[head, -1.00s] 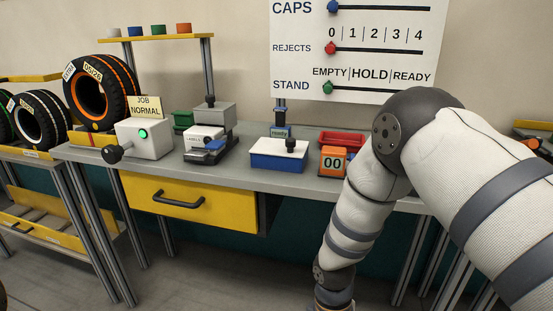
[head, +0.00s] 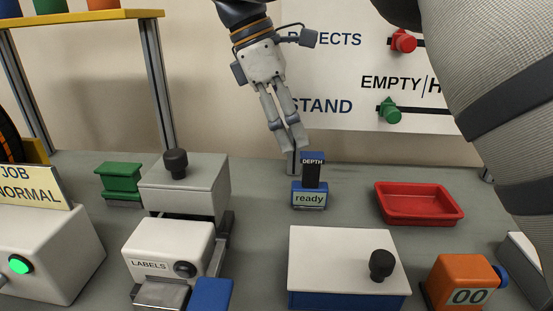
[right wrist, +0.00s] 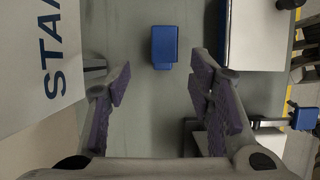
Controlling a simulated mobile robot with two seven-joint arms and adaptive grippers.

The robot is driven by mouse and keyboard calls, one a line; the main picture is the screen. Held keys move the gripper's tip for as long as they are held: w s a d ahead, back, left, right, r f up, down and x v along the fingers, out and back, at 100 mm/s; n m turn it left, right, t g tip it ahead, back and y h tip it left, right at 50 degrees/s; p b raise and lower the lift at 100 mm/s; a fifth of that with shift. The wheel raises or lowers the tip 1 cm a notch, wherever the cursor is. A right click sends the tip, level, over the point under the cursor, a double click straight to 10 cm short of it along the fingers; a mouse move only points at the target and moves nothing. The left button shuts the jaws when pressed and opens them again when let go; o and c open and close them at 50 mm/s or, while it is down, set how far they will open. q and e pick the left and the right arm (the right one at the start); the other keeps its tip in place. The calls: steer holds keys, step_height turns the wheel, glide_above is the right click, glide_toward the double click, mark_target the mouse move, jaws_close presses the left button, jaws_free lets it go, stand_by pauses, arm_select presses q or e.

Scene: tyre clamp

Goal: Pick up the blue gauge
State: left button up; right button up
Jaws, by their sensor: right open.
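The blue gauge (head: 309,197) stands upright on the grey bench. It has a dark middle, a "DEPTH" label on top and a display reading "ready". In the right wrist view the gauge (right wrist: 164,46) shows from above, beyond the fingertips and roughly centred between them. My right gripper (head: 290,143) points down, just above the gauge's top in the head view; whether it touches cannot be told there. In the right wrist view the gripper (right wrist: 158,84) is open, with nothing between its fingers. My left gripper is in no view.
A white-topped blue box (head: 340,262) with a black knob stands in front of the gauge. A red tray (head: 418,216) and an orange counter (head: 461,281) are to the right. A label machine (head: 168,248) and green holder (head: 121,183) are left. The wall board (head: 340,80) is behind.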

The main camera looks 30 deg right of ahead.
mark_target(309, 156)
steer(key=shift+d+f, duration=0.1)
steer(key=shift+d, duration=0.05)
steer(key=s+f, duration=0.1)
steer(key=d+f, duration=0.1)
steer(key=f, duration=0.1)
steer(key=s+f, duration=0.1)
steer(key=shift+s+d+f+p, duration=0.2)
steer(key=shift+s+d+p, duration=0.1)
steer(key=shift+d+p, duration=0.1)
steer(key=x, duration=0.6)
steer(key=shift+w+f+p, duration=0.3)
steer(key=shift+w, duration=0.05)
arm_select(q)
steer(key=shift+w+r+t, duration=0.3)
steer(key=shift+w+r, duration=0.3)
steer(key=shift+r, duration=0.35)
arm_select(e)
jaws_close()
